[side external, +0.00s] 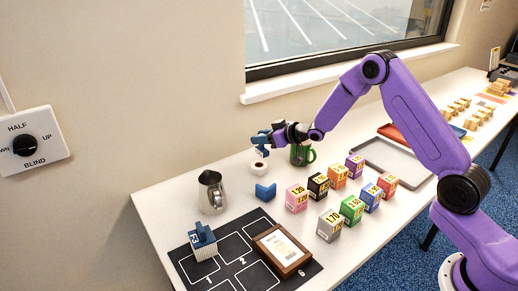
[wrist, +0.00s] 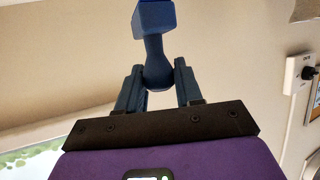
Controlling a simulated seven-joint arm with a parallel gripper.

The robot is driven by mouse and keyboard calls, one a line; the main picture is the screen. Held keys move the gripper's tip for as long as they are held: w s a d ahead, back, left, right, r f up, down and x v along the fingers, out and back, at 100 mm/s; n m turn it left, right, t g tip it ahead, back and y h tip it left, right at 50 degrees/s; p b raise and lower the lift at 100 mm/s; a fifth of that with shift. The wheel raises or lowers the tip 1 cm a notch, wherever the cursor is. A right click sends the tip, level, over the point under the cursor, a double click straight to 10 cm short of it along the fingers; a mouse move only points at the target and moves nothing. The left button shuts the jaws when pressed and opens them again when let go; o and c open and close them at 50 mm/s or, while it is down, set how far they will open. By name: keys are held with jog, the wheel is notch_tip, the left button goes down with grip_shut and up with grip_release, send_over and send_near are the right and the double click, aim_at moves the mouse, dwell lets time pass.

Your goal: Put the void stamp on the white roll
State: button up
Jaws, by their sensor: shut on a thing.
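My gripper (side external: 272,137) is shut on a dark blue stamp, which I take to be the void stamp (wrist: 153,45). In the wrist view its rounded handle end sits between the two fingers and its square block points away from them. The white roll (side external: 258,164) stands on the table near the wall in the side external view, just below my gripper. Whether the stamp touches the roll cannot be told. The roll is not seen in the wrist view.
A green mug (side external: 302,155) stands close to the right of the roll. A blue angled block (side external: 265,192) and a metal jug (side external: 211,192) are in front and left. Several priced cartons (side external: 331,224) stand at right. A black mat (side external: 232,248) holds a blue-topped block (side external: 203,243) and a framed card (side external: 282,249).

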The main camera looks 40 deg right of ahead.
aim_at(259, 148)
jog(key=shift+w+f, duration=0.9)
jog(key=shift+f, duration=1.7)
jog(key=shift+f, duration=0.15)
jog(key=o, duration=1.1)
jog(key=shift+c, duration=0.2)
jog(key=shift+r, duration=0.2)
jog(key=v, duration=1.2)
